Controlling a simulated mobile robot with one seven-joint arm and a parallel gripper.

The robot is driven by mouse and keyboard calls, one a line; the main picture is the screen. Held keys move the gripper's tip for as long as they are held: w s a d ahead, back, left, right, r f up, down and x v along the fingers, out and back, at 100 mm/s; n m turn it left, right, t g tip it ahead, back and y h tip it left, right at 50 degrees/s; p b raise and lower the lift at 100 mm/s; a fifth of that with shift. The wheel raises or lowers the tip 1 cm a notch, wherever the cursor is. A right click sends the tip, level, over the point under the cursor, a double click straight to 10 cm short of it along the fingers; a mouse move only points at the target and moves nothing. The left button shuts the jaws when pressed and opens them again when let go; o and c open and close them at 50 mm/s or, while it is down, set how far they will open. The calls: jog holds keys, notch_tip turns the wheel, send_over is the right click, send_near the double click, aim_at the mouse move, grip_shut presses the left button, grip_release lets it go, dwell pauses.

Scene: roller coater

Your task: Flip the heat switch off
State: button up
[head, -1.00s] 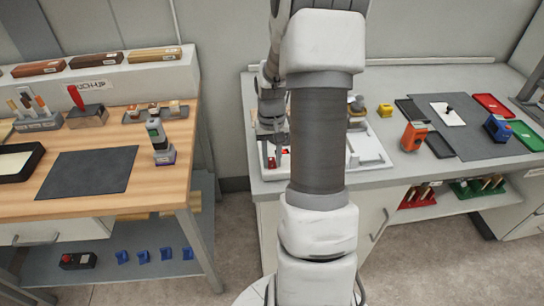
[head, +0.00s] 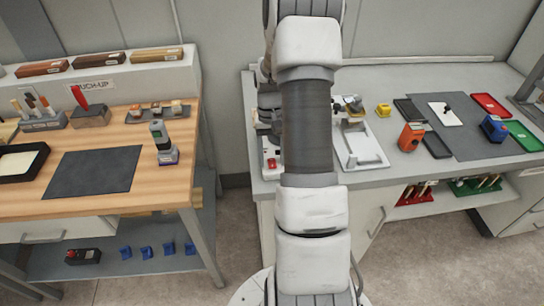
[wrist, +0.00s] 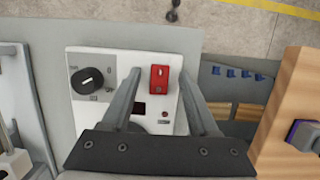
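The red rocker switch (wrist: 159,79) sits on a white control panel (wrist: 112,58) in the wrist view. It also shows as a small red spot in the head view (head: 271,163), left of my arm. My gripper (wrist: 160,71) is open and empty. Its two fingers reach over the panel, one on each side of the switch in the picture, with visible gaps. I cannot tell how high the fingertips are above it. A black round knob (wrist: 88,81) is left of the switch. The switch's on or off position is too small to tell.
The grey bench (head: 385,177) carries a white tray (head: 357,145), an orange device (head: 411,137) and a blue device (head: 495,128). A wooden table (head: 110,204) stands left across a gap. My arm hides part of the bench in the head view.

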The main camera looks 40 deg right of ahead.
jog(key=v, duration=1.7)
jog(key=shift+r, duration=0.2)
jog(key=s+a+r+n+t+h, duration=0.1)
jog(key=s+a+r+n+t, duration=0.15)
jog(key=a+r, duration=0.55)
jog(key=s+a+r+n+t+h, duration=0.1)
jog(key=s+a+r+n, duration=0.15)
jog(key=a, duration=0.85)
jog(key=s+a+f+n+t, duration=0.1)
jog(key=s+a+t, duration=0.3)
jog(key=s+a, duration=0.3)
jog(key=s, duration=0.5)
jog(key=shift+s+t, duration=0.35)
